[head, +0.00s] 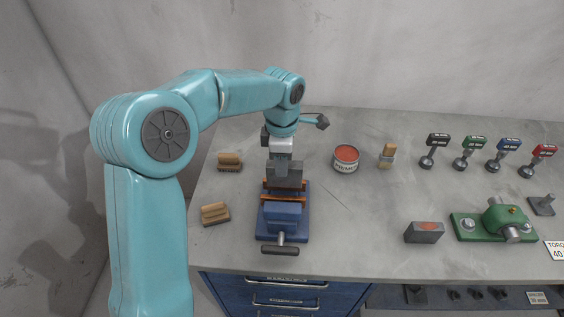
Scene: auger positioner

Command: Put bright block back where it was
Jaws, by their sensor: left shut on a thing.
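My left gripper (283,162) reaches down over the blue vise (283,216) and is shut on a grey metal block (285,177). The block is at the back part of the vise, close to its orange-brown jaw strips (284,198). I cannot tell whether the block rests in the vise or hangs just above it. The wrist hides part of the grip. Another grey block (424,233) with a reddish mark on top lies on the bench to the right. My right gripper is not in view.
Two wooden-looking brushes (229,161) (214,213) lie left of the vise. A red-topped can (346,158) and a small brush (388,155) stand behind right. A green fixture (496,222) and several coloured-tag tools (465,152) are right. Bare bench (360,215) lies right of the vise.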

